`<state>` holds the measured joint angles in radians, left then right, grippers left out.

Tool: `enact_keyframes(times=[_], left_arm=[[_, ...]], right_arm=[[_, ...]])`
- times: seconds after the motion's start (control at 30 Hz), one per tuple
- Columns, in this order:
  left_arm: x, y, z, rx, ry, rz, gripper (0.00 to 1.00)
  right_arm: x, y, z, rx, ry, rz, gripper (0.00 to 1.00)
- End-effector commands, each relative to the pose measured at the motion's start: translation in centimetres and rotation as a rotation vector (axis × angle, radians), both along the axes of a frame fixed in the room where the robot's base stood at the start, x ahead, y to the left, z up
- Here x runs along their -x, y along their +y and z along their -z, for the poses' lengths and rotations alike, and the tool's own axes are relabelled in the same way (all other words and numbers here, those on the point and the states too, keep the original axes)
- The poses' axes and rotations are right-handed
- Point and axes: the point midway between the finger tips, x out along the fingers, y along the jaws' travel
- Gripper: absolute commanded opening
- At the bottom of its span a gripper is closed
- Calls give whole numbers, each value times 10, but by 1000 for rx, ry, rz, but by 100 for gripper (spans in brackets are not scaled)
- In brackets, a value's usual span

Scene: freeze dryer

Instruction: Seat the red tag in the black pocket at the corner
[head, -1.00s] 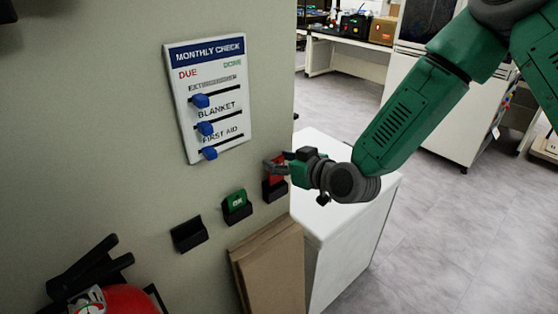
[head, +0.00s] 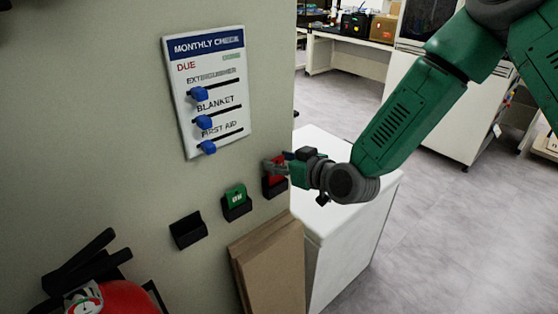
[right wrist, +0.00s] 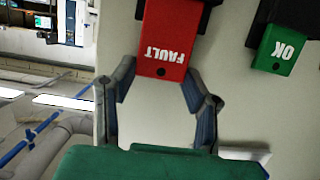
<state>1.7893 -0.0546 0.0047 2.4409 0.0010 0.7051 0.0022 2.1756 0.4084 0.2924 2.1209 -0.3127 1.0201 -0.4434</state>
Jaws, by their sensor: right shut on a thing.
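The red tag (head: 278,170), lettered FAULT, is at the black pocket (head: 275,191) near the wall's right corner. In the right wrist view the red tag (right wrist: 170,35) appears upside down, with its far end at the black pocket (right wrist: 207,14). How deep it sits cannot be told. My right gripper (head: 283,165) is shut on the tag's free end; its two fingers (right wrist: 157,78) show on either side of it. My left gripper is not in view.
A green OK tag (head: 236,194) stands in the middle pocket (head: 237,210). An empty black pocket (head: 188,231) is left of it. A monthly check board (head: 218,110) hangs above. Cardboard (head: 265,265) leans below, beside a white cabinet (head: 345,245). A fire extinguisher (head: 115,298) is lower left.

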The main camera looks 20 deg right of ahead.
Motion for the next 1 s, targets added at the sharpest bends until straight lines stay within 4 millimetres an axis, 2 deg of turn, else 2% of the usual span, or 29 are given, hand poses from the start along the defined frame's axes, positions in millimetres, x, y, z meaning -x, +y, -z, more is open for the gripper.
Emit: enact_keyframes(times=[0.53,1.0], left_arm=[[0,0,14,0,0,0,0],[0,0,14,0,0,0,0]], right_arm=[[0,1,18,1,0,0,28],[0,1,18,0,0,0,28]])
